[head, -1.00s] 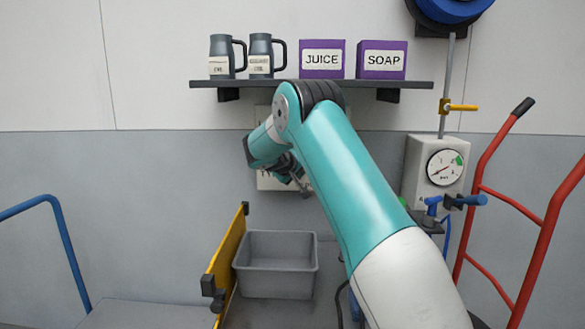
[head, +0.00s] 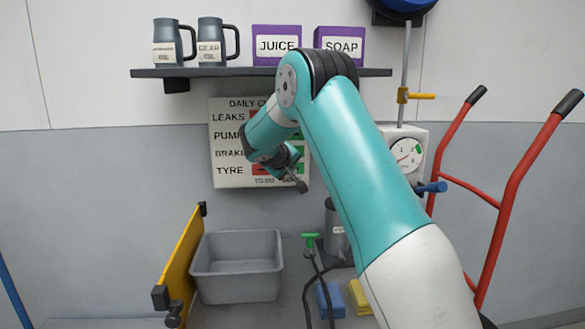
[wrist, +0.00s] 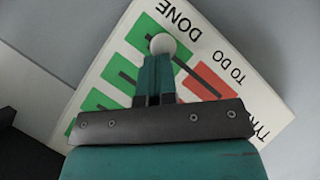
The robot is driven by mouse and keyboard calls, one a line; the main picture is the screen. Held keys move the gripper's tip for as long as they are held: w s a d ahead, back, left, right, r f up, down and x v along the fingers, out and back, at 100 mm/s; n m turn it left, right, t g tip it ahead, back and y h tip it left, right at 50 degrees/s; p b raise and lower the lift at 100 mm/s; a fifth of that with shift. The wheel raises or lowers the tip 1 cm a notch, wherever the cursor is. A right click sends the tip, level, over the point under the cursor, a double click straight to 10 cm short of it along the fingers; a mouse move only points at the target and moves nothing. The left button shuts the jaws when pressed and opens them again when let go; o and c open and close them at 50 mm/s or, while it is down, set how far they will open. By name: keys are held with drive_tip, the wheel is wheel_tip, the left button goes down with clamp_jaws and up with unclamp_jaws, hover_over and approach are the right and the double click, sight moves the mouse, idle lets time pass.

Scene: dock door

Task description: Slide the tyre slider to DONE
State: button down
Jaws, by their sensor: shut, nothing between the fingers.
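The check board (head: 230,178) hangs on the wall under the shelf; its TYRE row is the lowest, with a red patch (head: 259,170) towards TO DO. In the wrist view the board (wrist: 215,45) appears tilted. A white round knob (wrist: 163,45) sits at the green DONE end of the tyre slot, and the red TO DO patch (wrist: 213,82) is uncovered. My gripper (wrist: 155,72) is shut and empty, its fingertips right by the knob; I cannot tell whether they touch. In the head view my gripper (head: 299,186) is at the board's lower right, and my arm hides the board's right edge.
A shelf (head: 225,73) with mugs and JUICE and SOAP boxes is above the board. Below are a grey bin (head: 237,283), a yellow panel (head: 180,266) and a green-topped hose nozzle (head: 310,241). A red hand truck (head: 508,200) stands at right.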

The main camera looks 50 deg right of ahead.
drive_tip(key=shift+a, duration=0.1)
drive_tip(key=w+r+v, duration=0.1)
drive_tip(key=w+v, duration=0.1)
drive_tip(key=v, duration=1)
drive_tip(key=shift+a+r, duration=0.45)
drive_tip(key=shift+w, duration=0.15)
drive_tip(key=s+a+f+n+y+p, duration=0.15)
drive_tip(key=s+a+y, duration=0.25)
drive_tip(key=a, duration=0.6)
drive_tip(key=s+a+f+n+y, duration=0.2)
drive_tip(key=s+a+y, duration=0.25)
drive_tip(key=a, duration=0.55)
drive_tip(key=s+a+f+n+g+y, duration=0.1)
drive_tip(key=s+a+n+g+y, duration=0.1)
drive_tip(key=s+a, duration=0.6)
drive_tip(key=s+a+f+n+g+y, duration=0.1)
drive_tip(key=s+a+n+g+y, duration=0.2)
drive_tip(key=s+a, duration=0.5)
drive_tip(key=s+y+p, duration=0.1)
drive_tip(key=s, duration=0.7)
drive_tip(key=shift+s+a+f+g, duration=0.2)
drive_tip(key=shift+f+g, duration=0.1)
drive_tip(key=shift+g, duration=0.1)
